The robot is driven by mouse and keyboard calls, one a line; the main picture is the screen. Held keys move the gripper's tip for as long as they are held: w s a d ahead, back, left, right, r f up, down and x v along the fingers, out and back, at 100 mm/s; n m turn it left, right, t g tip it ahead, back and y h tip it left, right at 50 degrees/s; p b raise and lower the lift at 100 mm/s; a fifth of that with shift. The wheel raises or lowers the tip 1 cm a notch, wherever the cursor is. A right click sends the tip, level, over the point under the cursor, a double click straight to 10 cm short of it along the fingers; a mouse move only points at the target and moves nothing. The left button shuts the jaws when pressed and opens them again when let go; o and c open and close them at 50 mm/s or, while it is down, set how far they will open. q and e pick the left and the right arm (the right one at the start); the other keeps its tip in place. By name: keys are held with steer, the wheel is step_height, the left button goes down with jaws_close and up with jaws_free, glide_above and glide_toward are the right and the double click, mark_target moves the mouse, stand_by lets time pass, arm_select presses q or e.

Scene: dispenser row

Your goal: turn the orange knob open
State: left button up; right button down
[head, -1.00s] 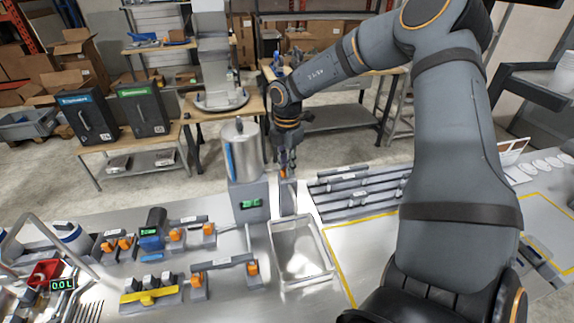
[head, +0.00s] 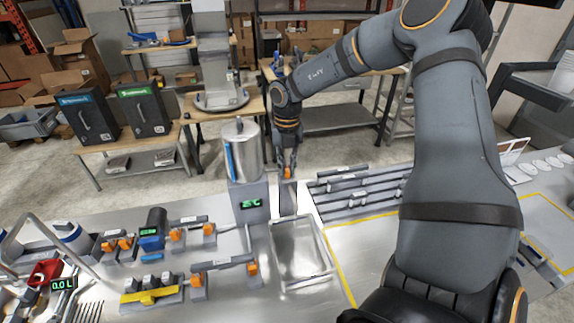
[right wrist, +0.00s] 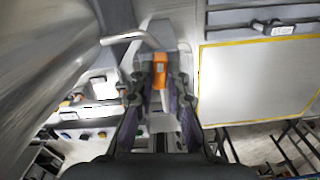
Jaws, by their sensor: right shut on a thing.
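The orange knob (head: 287,173) sits on top of a grey post (head: 287,198) to the right of the steel tank (head: 243,150). My right gripper (head: 287,167) reaches down to it from above and is shut on it. In the right wrist view the orange knob (right wrist: 160,70) lies between the two fingers of the right gripper (right wrist: 158,88). A bent metal spout (right wrist: 137,37) shows beside the knob there. The fingers cover part of the knob in the head view. My left gripper is not in view.
A shallow clear tray (head: 300,250) lies in front of the post. Other orange-knobbed dispensers (head: 253,268) stand to the left. A slotted rack (head: 350,185) lies to the right.

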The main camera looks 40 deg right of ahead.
steer(key=shift+n, duration=0.8)
steer(key=c, duration=1.3)
jaws_free()
steer(key=shift+c, duration=0.2)
